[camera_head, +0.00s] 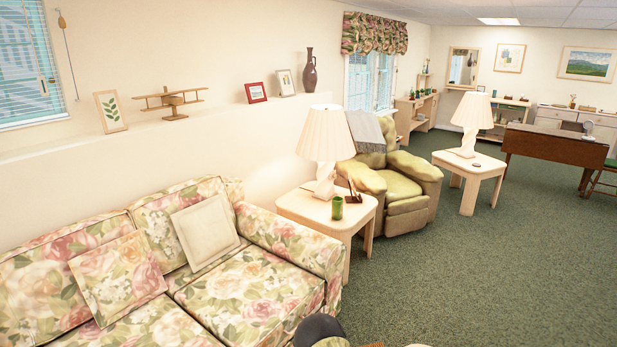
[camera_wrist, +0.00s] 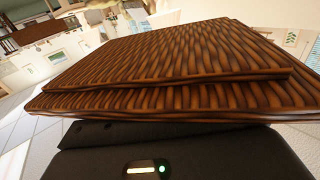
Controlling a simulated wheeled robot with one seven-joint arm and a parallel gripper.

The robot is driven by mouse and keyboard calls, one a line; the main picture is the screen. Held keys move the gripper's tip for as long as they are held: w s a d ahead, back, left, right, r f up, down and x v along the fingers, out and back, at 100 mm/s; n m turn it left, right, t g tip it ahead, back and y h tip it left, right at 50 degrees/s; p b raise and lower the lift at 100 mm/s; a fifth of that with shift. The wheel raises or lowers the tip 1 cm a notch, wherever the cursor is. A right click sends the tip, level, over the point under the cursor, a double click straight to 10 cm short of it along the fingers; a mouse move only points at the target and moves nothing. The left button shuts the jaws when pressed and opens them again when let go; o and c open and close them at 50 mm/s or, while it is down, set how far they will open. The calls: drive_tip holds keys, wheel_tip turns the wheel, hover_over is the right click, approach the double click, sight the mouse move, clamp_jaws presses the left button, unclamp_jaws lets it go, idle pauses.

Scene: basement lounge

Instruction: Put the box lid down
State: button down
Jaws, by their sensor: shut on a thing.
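The box lid (camera_wrist: 180,60) is a brown woven wicker panel with a raised step, and it fills much of the wrist view, tilted in the picture. My gripper (camera_wrist: 175,140) is the dark body just below it. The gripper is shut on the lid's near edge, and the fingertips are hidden. No box is clearly visible in either view.
A floral sofa (camera_head: 255,290) with cushions stands at left. A side table (camera_head: 288,204) holds a lamp (camera_head: 326,150) and green cup (camera_head: 337,208). Beyond are a green armchair (camera_head: 405,205), a second lamp table (camera_head: 478,167) and a brown table (camera_head: 550,146). Green carpet (camera_head: 480,270) is clear at right.

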drive_tip(key=shift+s+a, duration=0.1)
drive_tip(key=shift+s, duration=0.35)
drive_tip(key=shift+s+r, duration=0.3)
drive_tip(key=shift+s, duration=0.3)
drive_tip(key=shift+s+r, duration=0.3)
drive_tip(key=shift+s, duration=0.25)
drive_tip(key=shift+s+r, duration=0.35)
drive_tip(key=shift+r, duration=0.3)
drive_tip(key=s+f, duration=0.4)
drive_tip(key=f, duration=0.1)
drive_tip(key=shift+s+f, duration=0.2)
drive_tip(key=shift+f, duration=0.1)
